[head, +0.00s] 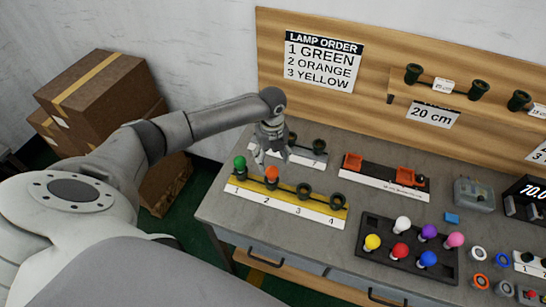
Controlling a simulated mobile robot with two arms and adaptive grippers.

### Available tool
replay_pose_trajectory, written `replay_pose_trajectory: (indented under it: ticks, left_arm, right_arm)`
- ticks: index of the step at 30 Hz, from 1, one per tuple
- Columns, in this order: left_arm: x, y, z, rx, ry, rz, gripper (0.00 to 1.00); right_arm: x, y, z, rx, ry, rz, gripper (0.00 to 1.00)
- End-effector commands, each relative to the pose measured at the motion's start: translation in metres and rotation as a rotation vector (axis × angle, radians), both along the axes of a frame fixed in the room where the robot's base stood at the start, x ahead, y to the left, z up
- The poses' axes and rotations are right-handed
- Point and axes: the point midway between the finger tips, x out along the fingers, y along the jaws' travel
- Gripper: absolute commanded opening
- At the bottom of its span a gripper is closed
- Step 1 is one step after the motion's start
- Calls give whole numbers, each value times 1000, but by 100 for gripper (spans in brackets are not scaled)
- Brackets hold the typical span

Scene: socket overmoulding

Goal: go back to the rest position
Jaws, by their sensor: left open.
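My left gripper (271,160) is open and points down above the workbench (220,212), just behind a yellow and white strip of numbered sockets (292,207). I see nothing held between its fingers. A green bulb (239,162) stands at place 1 of the strip, and an orange bulb (271,174) stands at place 2, close to the fingertips. I cannot tell whether the fingers touch the orange bulb. Places 3 and 4 hold dark sockets (305,191) without bulbs. My right gripper is not in view.
A dark tray (370,262) holds several coloured bulbs at the right. Behind the strip are a grey rack with dark sockets (319,145) and a fixture with orange parts (353,162). A wooden back panel (380,55) bounds the bench. Cardboard boxes (105,90) stand on the left floor.

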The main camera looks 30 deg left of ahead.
Motion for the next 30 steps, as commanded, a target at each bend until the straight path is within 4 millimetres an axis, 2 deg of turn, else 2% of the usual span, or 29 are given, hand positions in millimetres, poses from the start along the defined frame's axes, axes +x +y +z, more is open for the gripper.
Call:
replay_pose_trajectory:
  ticks: [3, 9, 15, 19, 23, 30]
  left_arm:
    - [1, 0, 25, 1, -3, -1, 61]
    - [0, 0, 50, 1, -1, -1, 61]
    - [0, 0, 56, 1, 1, 0, 61]
    - [-3, -5, 53, -3, 2, 4, 61]
    - [-17, -32, 36, -19, -2, 41, 61]
    - [-70, -114, -2, -102, -40, 265, 61]
  right_arm:
    - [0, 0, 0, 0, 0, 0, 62]
    - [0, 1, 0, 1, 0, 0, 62]
    - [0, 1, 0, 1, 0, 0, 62]
    - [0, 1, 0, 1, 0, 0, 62]
    - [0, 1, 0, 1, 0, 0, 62]
    - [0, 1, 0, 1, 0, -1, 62]
